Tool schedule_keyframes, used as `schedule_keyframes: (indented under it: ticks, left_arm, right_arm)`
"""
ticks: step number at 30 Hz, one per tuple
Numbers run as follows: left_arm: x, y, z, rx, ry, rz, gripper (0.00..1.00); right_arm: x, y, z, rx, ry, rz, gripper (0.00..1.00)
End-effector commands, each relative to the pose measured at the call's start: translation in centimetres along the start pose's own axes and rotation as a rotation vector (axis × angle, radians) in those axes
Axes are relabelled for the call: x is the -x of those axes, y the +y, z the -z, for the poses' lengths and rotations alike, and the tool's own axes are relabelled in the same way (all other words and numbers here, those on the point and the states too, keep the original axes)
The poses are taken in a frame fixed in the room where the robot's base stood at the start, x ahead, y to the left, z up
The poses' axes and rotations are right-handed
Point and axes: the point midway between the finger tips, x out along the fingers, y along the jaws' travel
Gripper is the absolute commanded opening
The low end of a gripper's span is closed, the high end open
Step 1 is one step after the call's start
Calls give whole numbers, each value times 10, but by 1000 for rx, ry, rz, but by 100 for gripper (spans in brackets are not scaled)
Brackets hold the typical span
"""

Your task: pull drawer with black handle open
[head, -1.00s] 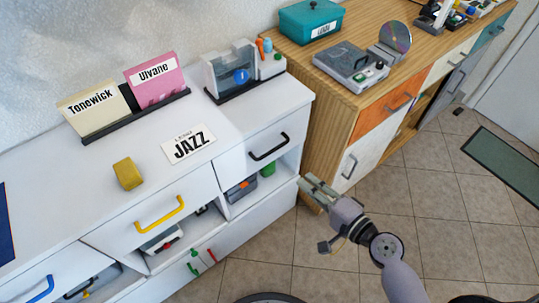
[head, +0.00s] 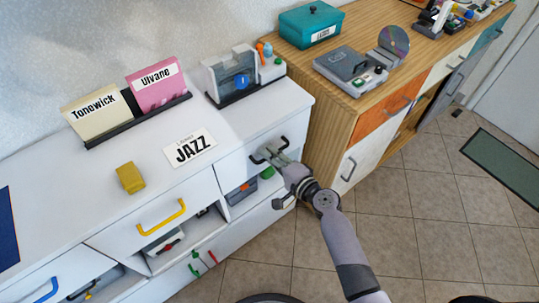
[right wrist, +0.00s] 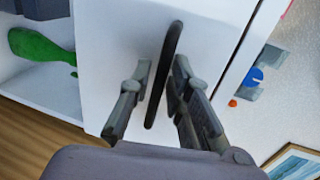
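The black handle (head: 256,160) is on the white front of the drawer (head: 231,168) at the right end of the white cabinet. The drawer looks closed. My right gripper (head: 273,154) is at the handle and hides part of it in the head view. In the right wrist view the black handle (right wrist: 163,75) runs between the two fingers of my right gripper (right wrist: 161,70). The fingers are apart with a visible gap on the left side of the handle; the right finger is very close to it, and contact is unclear. My left gripper is not in view.
Below the drawer is an open shelf with a green object (head: 267,172). A wooden cabinet (head: 312,120) stands close on the right. A yellow handle (head: 161,218) is on the drawer to the left. The tiled floor (head: 400,225) in front is clear.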

Motion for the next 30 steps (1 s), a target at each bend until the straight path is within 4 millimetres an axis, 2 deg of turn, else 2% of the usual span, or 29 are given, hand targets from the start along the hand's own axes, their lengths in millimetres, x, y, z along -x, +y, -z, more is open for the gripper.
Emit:
schedule_keyframes:
  ticks: [3, 11, 20, 30]
  left_arm:
    - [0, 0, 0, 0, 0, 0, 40]
    - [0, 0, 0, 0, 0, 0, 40]
    - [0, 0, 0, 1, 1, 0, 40]
    - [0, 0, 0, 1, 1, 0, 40]
  right_arm:
    - [-7, 0, 0, -2, 0, 1, 18]
    - [-9, 0, 0, -1, -1, 0, 18]
    - [-8, 0, 0, -1, -1, 0, 0]
    - [-8, 0, 0, -1, -1, 0, 0]
